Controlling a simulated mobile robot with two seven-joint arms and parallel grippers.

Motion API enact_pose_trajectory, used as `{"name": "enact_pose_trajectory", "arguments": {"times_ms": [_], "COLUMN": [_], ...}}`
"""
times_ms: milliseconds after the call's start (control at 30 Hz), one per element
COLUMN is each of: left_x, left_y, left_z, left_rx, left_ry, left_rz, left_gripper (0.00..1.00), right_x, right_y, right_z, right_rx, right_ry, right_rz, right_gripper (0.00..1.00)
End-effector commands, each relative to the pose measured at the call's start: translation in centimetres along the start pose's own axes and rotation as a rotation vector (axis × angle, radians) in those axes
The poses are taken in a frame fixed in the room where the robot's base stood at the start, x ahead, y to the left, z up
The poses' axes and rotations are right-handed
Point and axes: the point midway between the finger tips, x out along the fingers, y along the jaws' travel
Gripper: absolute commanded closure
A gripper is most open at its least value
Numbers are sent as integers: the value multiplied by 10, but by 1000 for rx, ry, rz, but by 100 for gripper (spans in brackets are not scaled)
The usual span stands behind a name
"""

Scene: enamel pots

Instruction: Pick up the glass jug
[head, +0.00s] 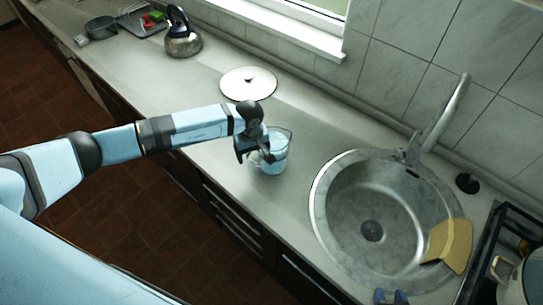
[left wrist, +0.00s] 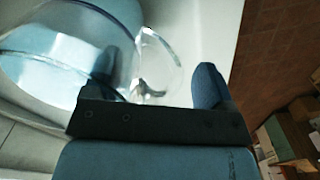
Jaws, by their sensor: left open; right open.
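The clear glass jug (head: 279,150), with a bluish tint, stands upright on the grey counter left of the sink. My left gripper (head: 256,155) is at its near left side, by the handle, and partly covers it. In the left wrist view the jug's body (left wrist: 60,50) fills the upper left. Its handle (left wrist: 178,62) shows in the gap between the open fingers of my left gripper (left wrist: 155,85). I cannot tell whether the fingers touch the glass. My right gripper (head: 391,297) shows only its blue fingertips at the bottom edge, apart and empty, near the sink.
A round steel sink (head: 340,215) with a tap (head: 440,120) is to the right, a yellow cloth (head: 452,246) on its rim. A white lid (head: 248,83) lies behind the jug. A kettle (head: 183,42) stands farther back. A dark rack (head: 480,262) with a pot is far right.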

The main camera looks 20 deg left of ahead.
Motion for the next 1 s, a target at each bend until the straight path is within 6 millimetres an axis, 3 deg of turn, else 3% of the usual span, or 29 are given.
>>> {"name": "enact_pose_trajectory", "arguments": {"times_ms": [67, 100, 400, 433, 1000], "left_x": [-1, -1, -1, -1, -7], "left_y": [0, 0, 0, 0, 0], "left_z": [0, 0, 0, 0, -2], "left_rx": [0, 0, 0, 0, -2], "left_ry": [0, 0, 0, 0, 2], "left_rz": [0, 0, -1, -1, 0], "left_gripper": [22, 27, 96, 100, 100], "right_x": [-1, -2, -2, -2, -2], "right_y": [3, 4, 5, 5, 4], "right_z": [0, 0, 0, 0, -3], "right_rx": [-11, -14, -14, -14, -8], "right_ry": [0, -1, -1, 0, 1], "right_rz": [0, 0, 2, 2, 3], "right_gripper": [57, 57, 57, 57, 57]}}
